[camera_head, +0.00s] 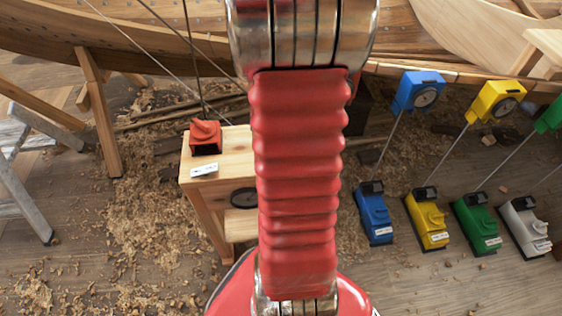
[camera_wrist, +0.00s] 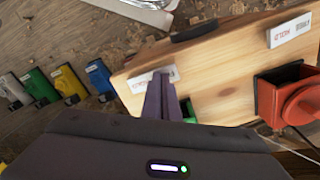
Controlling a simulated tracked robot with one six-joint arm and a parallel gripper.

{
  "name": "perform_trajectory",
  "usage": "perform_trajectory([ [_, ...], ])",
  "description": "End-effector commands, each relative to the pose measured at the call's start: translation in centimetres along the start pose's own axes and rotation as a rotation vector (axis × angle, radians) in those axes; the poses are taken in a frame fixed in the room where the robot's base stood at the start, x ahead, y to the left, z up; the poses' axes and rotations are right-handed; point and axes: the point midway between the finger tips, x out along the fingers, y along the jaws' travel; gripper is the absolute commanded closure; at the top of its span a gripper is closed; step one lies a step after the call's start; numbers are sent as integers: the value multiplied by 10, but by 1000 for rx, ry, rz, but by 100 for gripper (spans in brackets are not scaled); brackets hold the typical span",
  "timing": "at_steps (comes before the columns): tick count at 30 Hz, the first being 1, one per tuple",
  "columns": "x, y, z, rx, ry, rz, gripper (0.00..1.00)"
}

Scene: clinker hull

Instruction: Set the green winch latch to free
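A green device (camera_head: 476,222) stands on the floor between a yellow and a white one, with a small label on its front. It also shows at the left of the wrist view (camera_wrist: 41,83). In the wrist view a second green piece (camera_wrist: 188,110) shows at the wooden bench top, mostly hidden behind my gripper (camera_wrist: 162,76). I cannot tell its setting. My gripper's two fingers lie together with no visible gap, in front of the bench top and a white label (camera_wrist: 141,80). Whether they touch the green piece is unclear. The head view hides my gripper behind my arm.
A red latch (camera_head: 205,138) sits on the bench (camera_head: 230,148); it shows large at right in the wrist view (camera_wrist: 290,95). Blue (camera_head: 374,215), yellow (camera_head: 428,220) and white (camera_head: 525,228) devices stand on the floor. Rods rise towards coloured dials. Metal trestle legs (camera_head: 25,170) stand left.

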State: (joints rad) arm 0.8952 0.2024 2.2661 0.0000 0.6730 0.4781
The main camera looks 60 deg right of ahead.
Motion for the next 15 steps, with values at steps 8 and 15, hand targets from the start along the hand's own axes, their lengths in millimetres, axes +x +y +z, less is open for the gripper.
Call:
perform_trajectory([
  [8, 3, 0, 0, 0, -1, 1, 100],
  [15, -1, 0, 0, 0, 1, 0, 100],
])
